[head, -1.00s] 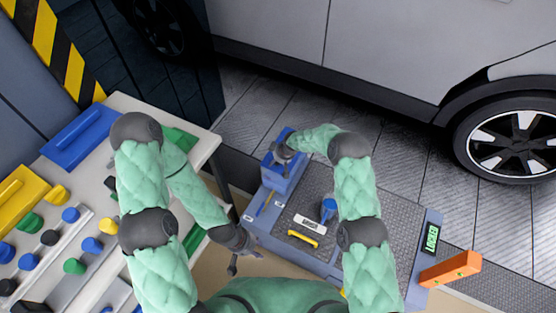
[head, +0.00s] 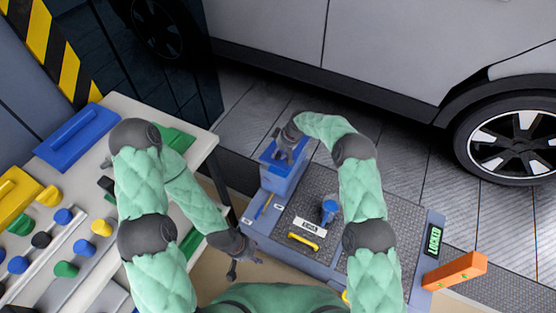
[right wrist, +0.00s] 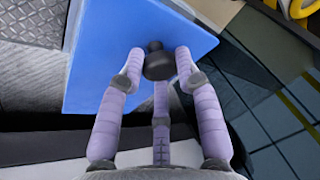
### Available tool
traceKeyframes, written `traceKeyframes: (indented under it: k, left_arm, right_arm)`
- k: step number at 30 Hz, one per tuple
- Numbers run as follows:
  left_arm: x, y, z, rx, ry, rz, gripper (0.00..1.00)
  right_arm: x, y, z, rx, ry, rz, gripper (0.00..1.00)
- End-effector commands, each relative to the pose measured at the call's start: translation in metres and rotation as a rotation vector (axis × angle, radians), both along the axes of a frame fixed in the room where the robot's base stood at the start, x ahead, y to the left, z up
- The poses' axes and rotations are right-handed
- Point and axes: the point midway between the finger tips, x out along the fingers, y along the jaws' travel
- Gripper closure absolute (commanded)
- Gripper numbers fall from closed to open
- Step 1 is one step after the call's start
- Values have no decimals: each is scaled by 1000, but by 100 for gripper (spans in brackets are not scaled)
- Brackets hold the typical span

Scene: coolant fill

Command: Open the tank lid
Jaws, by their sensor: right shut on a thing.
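The blue tank (head: 284,184) stands at the back left corner of the grey cart, with its blue lid (head: 268,152) at its top. My right gripper (head: 284,155) is over the lid and hides part of it. In the right wrist view the lid (right wrist: 125,75) is a flat blue panel with a black knob (right wrist: 157,65). My right fingers are closed around this knob. How far the lid is raised is hard to tell. My left gripper (head: 246,264) hangs empty, its fingers apart, between the workbench and the cart.
The cart top (head: 400,215) carries a blue capped fitting (head: 328,210), a yellow handle (head: 303,242) and a green "LOCKED" display (head: 434,241). An orange block (head: 455,271) is at its right. The workbench (head: 130,107) holds several coloured parts. A car (head: 380,50) stands behind.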

Motion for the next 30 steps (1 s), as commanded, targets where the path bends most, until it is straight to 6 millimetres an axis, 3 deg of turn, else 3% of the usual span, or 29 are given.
traceKeyframes:
  k: [1, 12, 25, 26, 28, 30]
  left_arm:
    - [0, 0, -8, 0, 0, 0, 60]
    - [0, 0, -31, 0, 0, 0, 60]
    - [0, 0, -32, 0, 0, 0, 60]
    - [0, 0, -32, 0, 0, 0, 60]
    - [0, 0, -32, 0, 0, 0, 60]
    - [0, 0, -32, 0, 0, 0, 60]
  right_arm:
    - [10, -1, 7, 12, -6, -8, 100]
    - [22, -6, 32, 66, 100, -7, 100]
    - [22, -6, 40, 75, 116, -3, 100]
    - [22, -6, 40, 75, 116, -3, 63]
    - [22, -6, 40, 74, 116, -3, 44]
    - [21, -6, 39, 74, 120, -2, 42]
